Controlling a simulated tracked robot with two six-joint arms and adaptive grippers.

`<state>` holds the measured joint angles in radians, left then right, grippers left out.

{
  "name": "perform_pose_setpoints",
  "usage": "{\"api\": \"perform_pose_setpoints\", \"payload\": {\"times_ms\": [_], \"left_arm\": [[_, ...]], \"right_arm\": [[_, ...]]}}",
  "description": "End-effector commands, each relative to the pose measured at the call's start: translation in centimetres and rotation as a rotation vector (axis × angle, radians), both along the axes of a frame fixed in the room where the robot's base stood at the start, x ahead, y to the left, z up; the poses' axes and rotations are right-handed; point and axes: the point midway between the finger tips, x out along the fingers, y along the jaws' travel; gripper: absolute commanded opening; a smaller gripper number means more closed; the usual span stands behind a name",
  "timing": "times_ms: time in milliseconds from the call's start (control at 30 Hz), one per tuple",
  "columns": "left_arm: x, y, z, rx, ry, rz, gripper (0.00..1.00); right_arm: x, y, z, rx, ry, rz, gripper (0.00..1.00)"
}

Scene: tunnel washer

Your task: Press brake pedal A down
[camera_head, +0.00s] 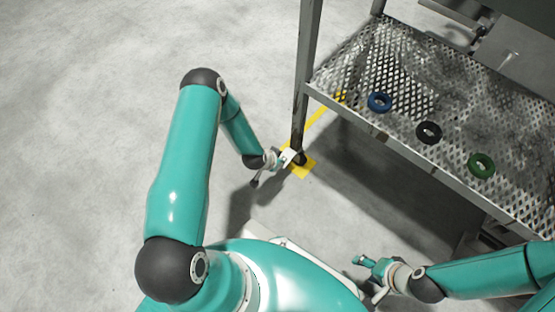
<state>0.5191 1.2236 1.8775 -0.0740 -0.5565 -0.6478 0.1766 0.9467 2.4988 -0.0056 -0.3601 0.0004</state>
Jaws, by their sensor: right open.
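I cannot make out a brake pedal in the head view. My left gripper (271,170) is low beside the foot of the grey table's post, above the floor. It is small and partly turned away, so its jaws are unclear. My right gripper (369,279) is near the bottom edge of the view, in front of the table. It is open and nothing shows between its fingers.
A worn metal mesh table (345,72) fills the right side. A blue ring (380,103), a black ring (429,132) and a green ring (481,165) lie on it. The concrete floor (80,120) at left is clear.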

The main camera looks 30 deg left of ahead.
Motion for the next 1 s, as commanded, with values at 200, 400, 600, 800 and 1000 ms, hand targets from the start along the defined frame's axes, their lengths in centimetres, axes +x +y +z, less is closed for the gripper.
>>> {"api": "perform_pose_setpoints", "payload": {"times_ms": [200, 400, 600, 800, 1000], "left_arm": [[-0.3, -0.1, 1.3, -0.001, 0.004, 0.0, 0.0], [-0.9, -0.2, 4.9, 0.0, 0.001, -0.006, 0.0], [-5.1, 0.3, 6.7, -0.002, 0.002, -0.005, 0.0], [-8.0, 0.7, 8.1, 0.001, 0.0, -0.005, 0.0], [-9.1, 0.7, 8.7, 0.001, -0.002, -0.008, 0.0]], "right_arm": [[0.0, 0.0, 1.2, 0.0, 0.0, 0.0, 0.61], [0.0, 0.0, 4.0, 0.0, 0.0, 0.0, 0.61], [0.0, 0.0, 5.4, 0.0, 0.0, 0.0, 0.61], [0.0, 0.0, 6.4, 0.0, 0.0, 0.0, 0.61], [0.0, 0.0, 6.7, 0.0, 0.0, 0.0, 0.61]]}}
